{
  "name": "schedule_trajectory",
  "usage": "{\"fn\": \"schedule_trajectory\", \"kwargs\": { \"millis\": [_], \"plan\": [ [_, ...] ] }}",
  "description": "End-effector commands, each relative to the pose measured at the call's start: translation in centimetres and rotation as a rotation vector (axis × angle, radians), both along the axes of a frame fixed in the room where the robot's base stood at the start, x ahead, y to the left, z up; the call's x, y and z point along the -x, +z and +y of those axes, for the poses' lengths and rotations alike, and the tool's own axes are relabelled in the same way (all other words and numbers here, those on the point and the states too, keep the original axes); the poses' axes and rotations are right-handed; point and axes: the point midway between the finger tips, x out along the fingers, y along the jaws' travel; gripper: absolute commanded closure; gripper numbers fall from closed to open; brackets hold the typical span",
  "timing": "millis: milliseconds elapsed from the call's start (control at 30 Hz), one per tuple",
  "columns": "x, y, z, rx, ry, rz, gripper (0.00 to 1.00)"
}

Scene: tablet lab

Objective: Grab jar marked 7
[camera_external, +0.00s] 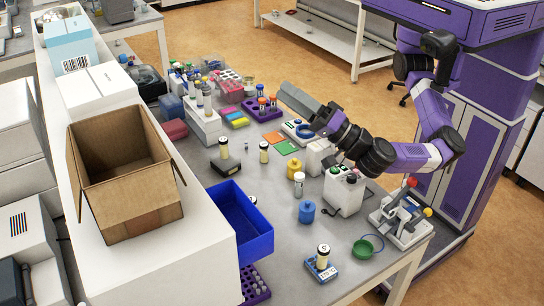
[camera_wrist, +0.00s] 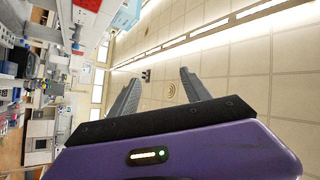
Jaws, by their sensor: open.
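Several small jars with pale lids stand on the grey bench in the external view. One jar (camera_external: 223,148) stands on a black block, one jar (camera_external: 264,152) stands to its right, and a clear jar (camera_external: 299,184) is nearer the bench's right side. Another jar (camera_external: 323,257) sits on a blue device at the front; its lid mark looks like 5. I cannot read a 7 on any jar. My gripper (camera_external: 287,93) is raised above the bench's right side, open and empty, apart from the jars. In the wrist view its fingers (camera_wrist: 160,76) are spread, facing the ceiling.
A blue bin (camera_external: 240,222) and an open cardboard box (camera_external: 128,215) are at left. A white canister (camera_external: 343,194), blue pot (camera_external: 306,212), yellow pot (camera_external: 295,169) and purple rack (camera_external: 262,112) crowd the bench. Bare bench (camera_external: 275,230) shows right of the blue bin.

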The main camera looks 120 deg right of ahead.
Motion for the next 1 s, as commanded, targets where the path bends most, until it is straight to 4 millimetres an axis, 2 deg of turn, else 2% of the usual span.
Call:
{"fn": "schedule_trajectory", "kwargs": {
  "millis": [33, 67, 100, 167, 200, 300, 400, 500, 600, 1000],
  "plan": [
    [-1.8, -4.0, -2.0, -0.031, -0.055, 0.124, 0.44],
    [-2.6, -6.6, -3.1, -0.047, -0.087, 0.201, 0.44],
    [-3.5, -10.1, -4.4, -0.072, -0.126, 0.306, 0.44],
    [-4.2, -15.4, -5.8, -0.106, -0.174, 0.466, 0.44],
    [-4.5, -18.7, -6.5, -0.128, -0.2, 0.571, 0.44],
    [-4.2, -26.0, -7.1, -0.181, -0.235, 0.805, 0.44],
    [-3.4, -31.5, -6.8, -0.22, -0.243, 0.989, 0.44],
    [-2.6, -35.0, -6.2, -0.245, -0.238, 1.119, 0.44],
    [-2.0, -36.9, -5.7, -0.259, -0.232, 1.19, 0.44],
    [-2.9, -38.7, -8.2, -0.261, -0.231, 1.212, 0.44]
  ]
}}
